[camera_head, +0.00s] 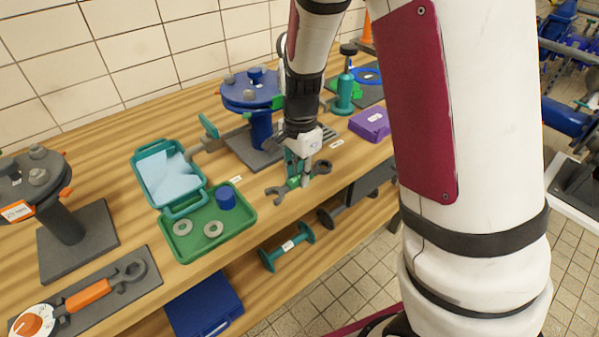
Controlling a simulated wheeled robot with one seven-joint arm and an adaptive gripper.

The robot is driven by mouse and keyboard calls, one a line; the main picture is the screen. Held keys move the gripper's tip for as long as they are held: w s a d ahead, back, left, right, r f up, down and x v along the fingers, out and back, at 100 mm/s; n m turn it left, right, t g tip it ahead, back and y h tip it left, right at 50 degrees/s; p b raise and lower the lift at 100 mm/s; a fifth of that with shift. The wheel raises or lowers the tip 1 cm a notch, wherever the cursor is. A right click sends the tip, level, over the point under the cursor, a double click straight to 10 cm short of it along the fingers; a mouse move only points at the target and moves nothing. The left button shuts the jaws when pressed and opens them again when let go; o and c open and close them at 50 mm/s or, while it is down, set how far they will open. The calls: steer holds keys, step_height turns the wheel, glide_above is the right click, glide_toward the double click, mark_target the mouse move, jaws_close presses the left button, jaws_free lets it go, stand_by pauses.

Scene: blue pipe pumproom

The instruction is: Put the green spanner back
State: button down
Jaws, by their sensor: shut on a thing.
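The green spanner (275,195) has grey ends and a green middle. It lies across the jaws of my gripper (300,180), near the front edge of the wooden bench. One grey end sticks out to the left and the ring-like end sticks out to the right. My gripper is shut on its middle and points down. I cannot tell whether the spanner touches the bench top or hangs just above it.
A purple box (370,124) is to the right. An orange-handled spanner (88,294) lies on a dark board (142,284).

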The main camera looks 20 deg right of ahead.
steer(key=c, duration=1.4)
jaws_free()
steer(key=shift+f, duration=0.15)
steer(key=shift+c, duration=0.2)
step_height(320, 180, up, 12)
steer(key=p, duration=0.2)
steer(key=s+r+n+t, duration=0.1)
steer(key=s+r+n, duration=0.2)
steer(key=s, duration=0.5)
steer(key=s+r+n+t, duration=0.1)
steer(key=s+r+n, duration=0.2)
steer(key=s+n, duration=0.3)
steer(key=s+r+n+t, duration=0.1)
steer(key=s+r+n, duration=0.2)
steer(key=s, duration=0.8)
steer(key=shift+d+r+n, duration=0.2)
steer(key=shift+d+n, duration=0.25)
steer(key=shift+n, duration=0.75)
steer(key=shift+s, duration=0.1)
steer(key=shift+t, duration=0.6)
step_height(320, 180, up, 5)
steer(key=p, duration=0.3)
steer(key=shift+s+f, duration=0.1)
steer(key=shift+f, duration=0.05)
